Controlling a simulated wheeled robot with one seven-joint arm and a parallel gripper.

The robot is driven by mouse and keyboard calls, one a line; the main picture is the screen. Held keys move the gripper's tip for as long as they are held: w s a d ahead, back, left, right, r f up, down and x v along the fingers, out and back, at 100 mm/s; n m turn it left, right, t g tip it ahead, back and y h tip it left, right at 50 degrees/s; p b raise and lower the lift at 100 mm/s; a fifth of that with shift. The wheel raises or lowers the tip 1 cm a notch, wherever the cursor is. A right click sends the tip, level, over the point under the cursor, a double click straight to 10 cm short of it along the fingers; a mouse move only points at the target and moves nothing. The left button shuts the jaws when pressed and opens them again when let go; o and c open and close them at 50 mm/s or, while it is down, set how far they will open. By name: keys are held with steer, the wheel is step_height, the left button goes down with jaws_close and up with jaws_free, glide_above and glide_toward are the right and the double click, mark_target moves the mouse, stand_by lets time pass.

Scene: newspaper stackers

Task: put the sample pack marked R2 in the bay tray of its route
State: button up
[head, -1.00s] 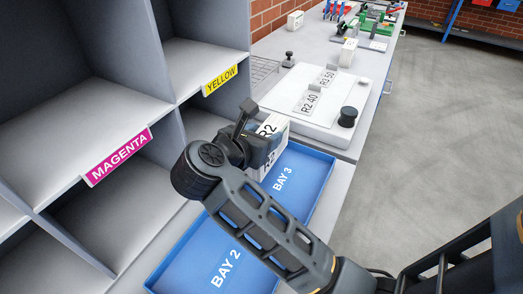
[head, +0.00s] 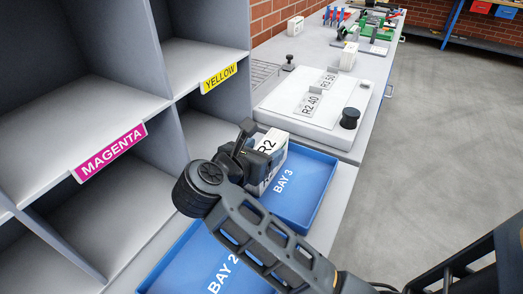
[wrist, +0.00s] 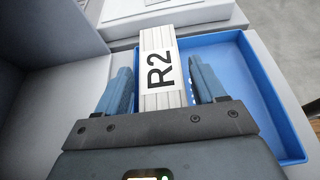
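The white R2 pack (head: 270,146) stands upright at the far left corner of the blue BAY 3 tray (head: 311,186), looking low inside it. Its foot is hidden, so I cannot tell if it rests on the tray floor. My gripper (head: 257,160) is around the pack from above. In the wrist view the R2 label (wrist: 160,72) faces me between the two blue fingers, with narrow gaps beside the pack, so the gripper looks open. The tray (wrist: 262,75) extends to the right there. The BAY 2 tray (head: 178,282) is nearer, partly behind my arm.
Grey shelving with MAGENTA (head: 110,152) and YELLOW (head: 219,77) labels stands close on the left. A white board (head: 335,125) with cards reading R2 40 (head: 308,105) and R3 50 (head: 328,80) lies beyond the tray. The floor at right is open.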

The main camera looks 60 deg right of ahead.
steer(key=shift+o, duration=1)
